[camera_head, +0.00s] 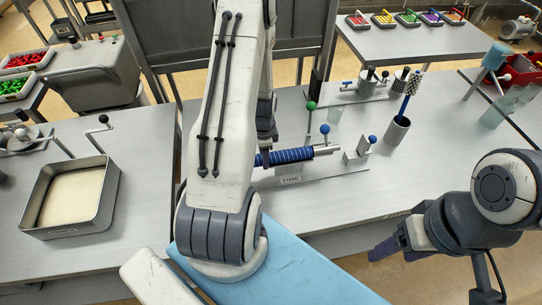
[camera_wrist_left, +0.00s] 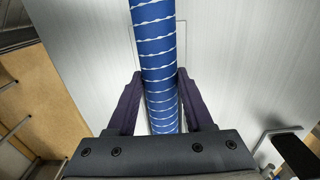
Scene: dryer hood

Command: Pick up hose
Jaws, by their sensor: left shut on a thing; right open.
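The hose (camera_head: 288,156) is a blue ribbed tube with pale spiral lines, lying about level above the plate marked STAND (camera_head: 325,177). In the left wrist view, the hose (camera_wrist_left: 157,45) runs from the top edge down between both fingers. My left gripper (camera_wrist_left: 157,82) is shut on it, with a dark finger on each side. In the head view my left arm hides most of this gripper and the hose's left end. My right gripper (camera_head: 388,252) is open and empty, low at the right, off the table's front edge and away from the hose.
A grey cup (camera_head: 397,131) with a blue-handled brush stands right of the hose. A small bracket with a blue knob (camera_head: 358,156) stands by the hose's right end. The table's front right is clear.

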